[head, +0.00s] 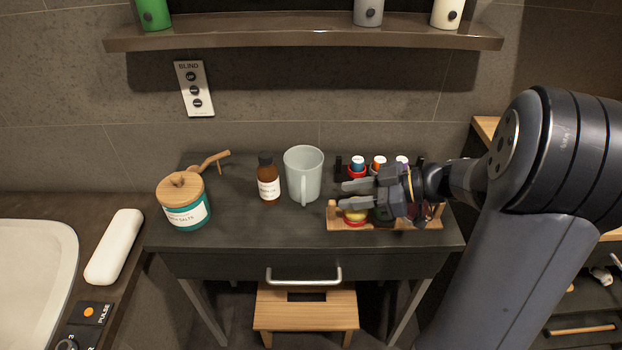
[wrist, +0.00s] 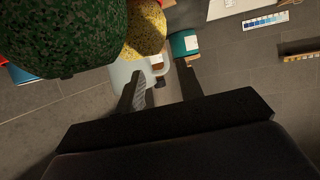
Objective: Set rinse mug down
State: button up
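The rinse mug (head: 304,172) is pale grey-green and stands upright on the dark vanity top (head: 245,225), its handle toward the front. My gripper (head: 343,195) is right of the mug, its fingers apart and pointing left toward it. A gap shows between the fingertips and the mug, and nothing is held. In the wrist view my open gripper (wrist: 160,85) shows both dark fingers. A pale part, which looks like the mug (wrist: 122,74), is near the left finger, partly hidden by a yellow speckled round item (wrist: 146,30).
A wooden rack (head: 335,222) with several small items is under and behind my gripper. A brown bottle (head: 267,180) stands close left of the mug. A teal bath-salts jar (head: 186,205) is farther left. A shelf (head: 300,35) overhangs the back. The vanity's front middle is clear.

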aim_at(334, 201)
jog(key=x, duration=0.4)
jog(key=shift+a, duration=0.2)
jog(key=shift+r+x, duration=0.15)
jog(key=shift+x, duration=1.2)
jog(key=shift+r+x, duration=0.15)
jog(key=shift+x, duration=1.15)
jog(key=shift+a, duration=0.1)
grip_shut()
